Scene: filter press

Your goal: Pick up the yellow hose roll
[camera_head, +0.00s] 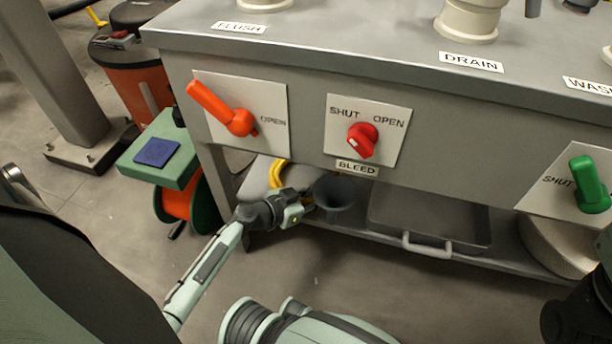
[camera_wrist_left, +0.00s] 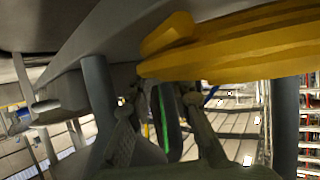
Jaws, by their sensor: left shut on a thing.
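The yellow hose roll (camera_head: 277,174) is on the shelf under the bench, left of a dark funnel, and is mostly hidden in the head view. In the left wrist view, its thick yellow coils (camera_wrist_left: 235,47) fill the upper right, close to the camera. My left gripper (camera_head: 300,208) reaches under the bench at the roll's near side. Its fingers (camera_wrist_left: 160,115) are shut on the roll's lower edge, though the exact contact is hard to see. My right gripper's fingers are not visible; a dark part of my right arm shows at the right edge.
A dark funnel (camera_head: 336,196) stands just right of my left gripper. A metal tray (camera_head: 432,226) with a handle lies farther right on the shelf. The bench front with a red knob (camera_head: 362,139) overhangs the shelf. An orange-green reel (camera_head: 178,200) stands at left.

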